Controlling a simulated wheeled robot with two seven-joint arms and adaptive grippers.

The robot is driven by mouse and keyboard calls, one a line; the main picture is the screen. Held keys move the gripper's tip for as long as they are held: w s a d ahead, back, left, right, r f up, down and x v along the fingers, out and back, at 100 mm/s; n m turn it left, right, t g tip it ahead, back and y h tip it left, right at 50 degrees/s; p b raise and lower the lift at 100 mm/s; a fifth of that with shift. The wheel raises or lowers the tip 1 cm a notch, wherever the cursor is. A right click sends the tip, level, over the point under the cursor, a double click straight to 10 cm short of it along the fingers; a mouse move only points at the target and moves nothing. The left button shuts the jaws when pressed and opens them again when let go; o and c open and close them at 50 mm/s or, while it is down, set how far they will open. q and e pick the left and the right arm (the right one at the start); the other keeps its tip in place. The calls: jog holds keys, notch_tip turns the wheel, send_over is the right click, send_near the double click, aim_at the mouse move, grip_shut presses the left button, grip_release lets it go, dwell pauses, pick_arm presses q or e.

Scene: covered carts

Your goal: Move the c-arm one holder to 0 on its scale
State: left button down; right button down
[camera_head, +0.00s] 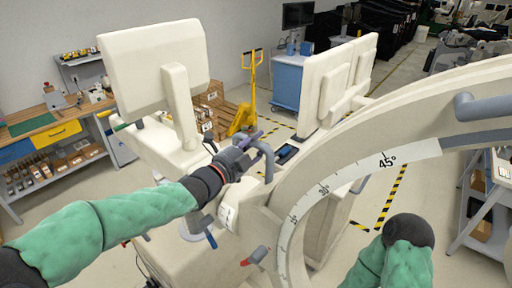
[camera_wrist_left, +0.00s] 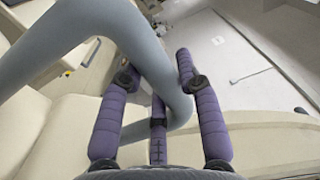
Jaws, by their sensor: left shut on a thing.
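The cream c-arm (camera_head: 412,107) curves across the right of the head view. Its pale scale band (camera_head: 345,172) reads 45°, 30 and a smaller mark lower down; I see no 0. A cream holder block (camera_head: 262,228) sits against the arc's lower left side; its exact reading cannot be told. A grey-blue tube handle (camera_head: 269,160) rises near the block and also shows in the left wrist view (camera_wrist_left: 152,62). My left gripper (camera_head: 250,143) is shut on this handle, with purple fingers on either side. My right arm shows at bottom right, but its gripper is out of frame.
A cream monitor (camera_head: 155,66) and cream panels (camera_head: 337,80) stand behind the handle. A red-tipped lever (camera_head: 257,255) sticks out below the block. A yellow pallet jack (camera_head: 247,95), a blue cart (camera_head: 288,80) and a workbench (camera_head: 55,135) stand farther back.

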pick_arm(q)
jog(key=shift+s+a+f, duration=0.1)
jog(key=shift+s+f, duration=0.05)
jog(key=c, duration=1.1)
grip_release()
jog(key=shift+s+a, duration=0.35)
jog(key=shift+s, duration=0.05)
jog(key=v, duration=1.3)
jog(key=shift+r, duration=0.2)
pick_arm(e)
jog(key=shift+s+a+r, duration=0.1)
jog(key=shift+s+a, duration=0.15)
jog(key=shift+s, duration=0.1)
pick_arm(q)
jog(key=shift+w, duration=0.1)
